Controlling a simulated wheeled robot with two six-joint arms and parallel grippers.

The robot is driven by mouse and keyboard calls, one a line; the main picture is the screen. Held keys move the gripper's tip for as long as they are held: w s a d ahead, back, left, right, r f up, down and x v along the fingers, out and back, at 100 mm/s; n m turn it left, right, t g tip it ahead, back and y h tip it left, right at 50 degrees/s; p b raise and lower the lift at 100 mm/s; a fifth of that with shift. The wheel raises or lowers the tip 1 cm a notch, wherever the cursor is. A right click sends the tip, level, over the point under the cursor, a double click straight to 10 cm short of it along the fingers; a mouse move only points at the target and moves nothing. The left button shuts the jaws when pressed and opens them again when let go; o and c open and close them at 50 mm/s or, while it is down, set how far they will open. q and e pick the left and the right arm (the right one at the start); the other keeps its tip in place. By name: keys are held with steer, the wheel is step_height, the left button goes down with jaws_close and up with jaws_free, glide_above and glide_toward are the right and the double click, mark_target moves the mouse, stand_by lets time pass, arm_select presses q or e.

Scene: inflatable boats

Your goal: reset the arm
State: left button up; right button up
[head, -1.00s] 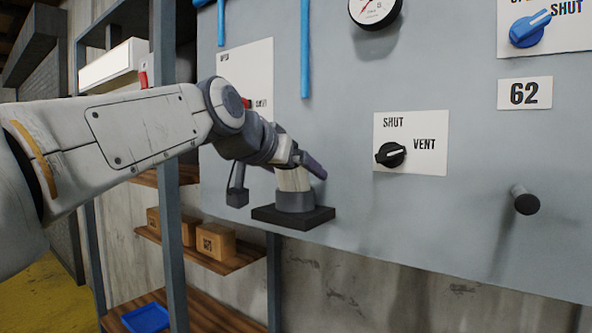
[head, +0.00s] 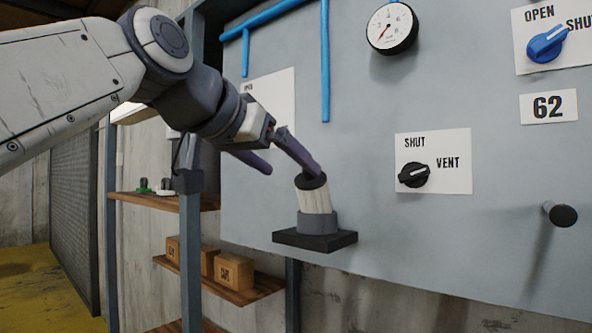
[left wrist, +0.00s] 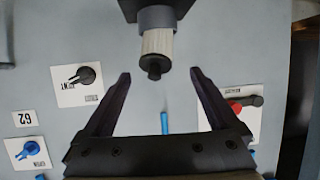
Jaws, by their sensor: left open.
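My left gripper (head: 282,158) is open and empty in front of the grey panel, with its two dark fingers spread. It also shows in the left wrist view (left wrist: 160,80) with a clear gap between the fingers. A whitish cylinder with a dark top (head: 315,197) stands in a grey collar on a black base on the panel, just below the gripper in the head view. In the left wrist view the cylinder (left wrist: 158,45) lies beyond the fingertips, between their lines. My right gripper is in neither view.
The panel (head: 360,190) carries a black SHUT/VENT knob (head: 414,175), a blue OPEN/SHUT knob (head: 547,44), a gauge (head: 392,28), a black peg (head: 562,215) and blue pipes (head: 325,70). A red-handled switch (left wrist: 235,107) shows in the left wrist view. Shelves with boxes (head: 233,271) stand left.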

mark_target(318, 178)
arm_select(q)
steer(key=p+x, duration=0.4)
steer(key=x, duration=0.8)
steer(key=shift+w+d, duration=0.15)
steer(key=shift+d, duration=0.05)
step_height(318, 178, up, 2)
steer(key=shift+a+r+b, duration=0.1)
steer(key=shift+r+b, duration=0.05)
steer(key=shift+b, duration=0.15)
steer(key=shift+r, duration=0.8)
